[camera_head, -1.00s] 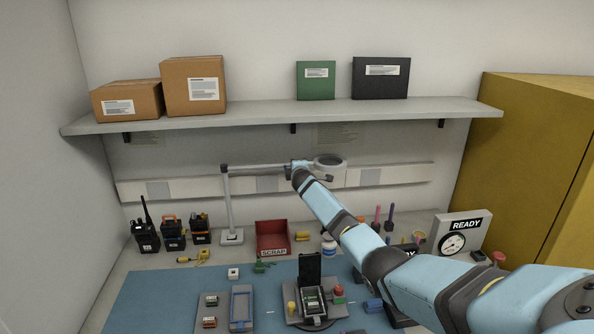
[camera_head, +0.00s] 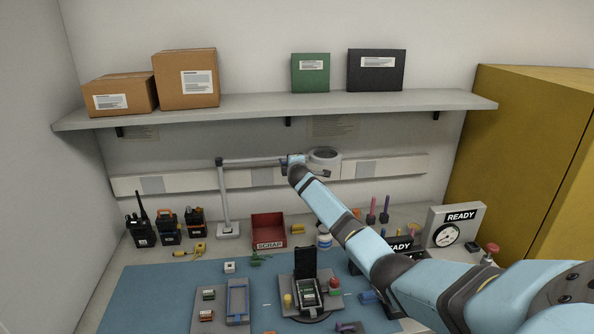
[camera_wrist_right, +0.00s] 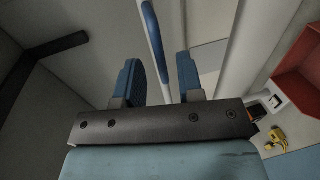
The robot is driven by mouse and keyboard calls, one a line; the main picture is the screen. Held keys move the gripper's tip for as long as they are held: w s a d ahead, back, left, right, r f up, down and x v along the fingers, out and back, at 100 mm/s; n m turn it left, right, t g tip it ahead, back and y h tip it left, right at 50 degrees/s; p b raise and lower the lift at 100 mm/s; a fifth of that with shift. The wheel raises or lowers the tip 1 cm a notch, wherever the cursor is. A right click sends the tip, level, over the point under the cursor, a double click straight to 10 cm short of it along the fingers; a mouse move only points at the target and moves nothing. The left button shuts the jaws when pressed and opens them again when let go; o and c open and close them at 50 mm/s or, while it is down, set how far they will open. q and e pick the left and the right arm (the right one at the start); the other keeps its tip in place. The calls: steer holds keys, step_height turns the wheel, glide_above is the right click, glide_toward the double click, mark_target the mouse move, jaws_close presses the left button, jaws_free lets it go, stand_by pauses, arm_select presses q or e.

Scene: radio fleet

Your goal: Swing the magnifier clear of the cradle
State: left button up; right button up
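The magnifier (camera_head: 250,162) stands at the back on a pale post, its jointed arm reaching right to a round lens (camera_head: 324,155). The lens sits in front of the wall, behind the cradle (camera_head: 308,312) in the picture. The cradle holds an opened unit with a green board (camera_head: 308,288) and a dark upright lid. My right gripper (camera_head: 294,160) is at the magnifier's arm, just left of the lens. In the wrist view its two blue fingers (camera_wrist_right: 162,80) stand apart, with a pale and blue bar showing between them; contact cannot be told. My left gripper is out of view.
A red scrap bin (camera_head: 268,232) and several radios (camera_head: 168,228) stand behind the blue mat (camera_head: 150,290). A shelf (camera_head: 270,106) with boxes runs above. The READY gauge (camera_head: 455,228) and upright tools stand at the right, near my right arm.

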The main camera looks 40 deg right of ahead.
steer(key=v, duration=1)
steer(key=shift+s+b, duration=0.2)
steer(key=shift+b, duration=0.1)
steer(key=shift+a, duration=0.1)
